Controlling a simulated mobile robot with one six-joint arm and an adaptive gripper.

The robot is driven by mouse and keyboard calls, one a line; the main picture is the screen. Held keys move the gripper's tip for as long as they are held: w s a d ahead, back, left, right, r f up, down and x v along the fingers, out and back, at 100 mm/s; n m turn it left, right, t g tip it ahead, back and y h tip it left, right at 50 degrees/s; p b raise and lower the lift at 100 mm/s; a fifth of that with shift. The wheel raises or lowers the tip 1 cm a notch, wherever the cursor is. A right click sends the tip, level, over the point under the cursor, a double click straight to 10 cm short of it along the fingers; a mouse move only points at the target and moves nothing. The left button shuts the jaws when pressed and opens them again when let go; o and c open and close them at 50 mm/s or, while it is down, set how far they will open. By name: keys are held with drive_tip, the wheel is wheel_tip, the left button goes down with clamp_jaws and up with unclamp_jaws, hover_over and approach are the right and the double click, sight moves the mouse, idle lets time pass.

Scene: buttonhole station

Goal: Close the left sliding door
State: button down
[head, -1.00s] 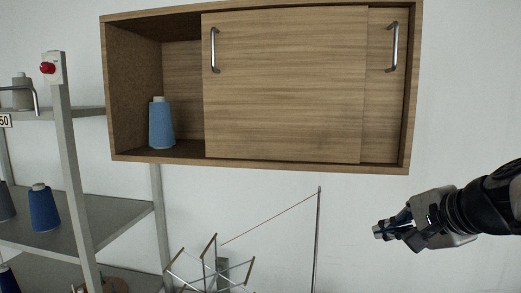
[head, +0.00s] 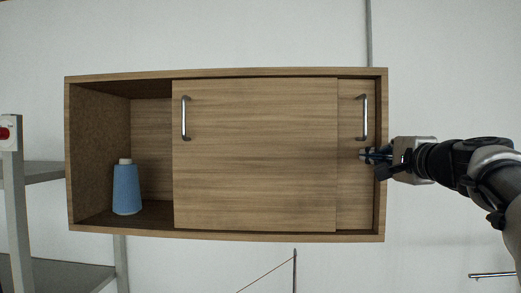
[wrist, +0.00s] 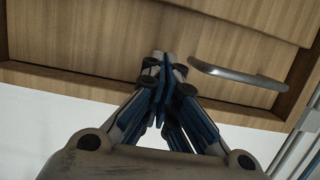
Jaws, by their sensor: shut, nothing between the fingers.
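The left sliding door (head: 255,160) is a wooden front panel with a metal handle (head: 185,118) near its left edge. It stands away from the cabinet's left wall, so the left part of the cabinet is open. Behind it at the right, a strip of the other door (head: 349,200) shows with its own handle (head: 364,118). My gripper (head: 364,155) is shut and empty, in front of the cabinet's right end, just below the right handle. In the wrist view, my gripper (wrist: 163,65) points at the wood beside the right handle (wrist: 238,74); contact cannot be told.
A blue thread cone (head: 126,188) stands inside the open left part of the wooden cabinet (head: 225,237). A grey shelf rack with a red button (head: 5,133) stands at the left. A thin rod (head: 295,272) rises below the cabinet. The wall around is bare.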

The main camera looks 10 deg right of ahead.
sight(346, 154)
drive_tip(key=a, duration=0.1)
drive_tip(key=w+a, duration=0.2)
drive_tip(key=a, duration=0.1)
drive_tip(key=shift+p, duration=0.3)
drive_tip(key=shift+w+d, duration=0.1)
drive_tip(key=shift+w, duration=0.05)
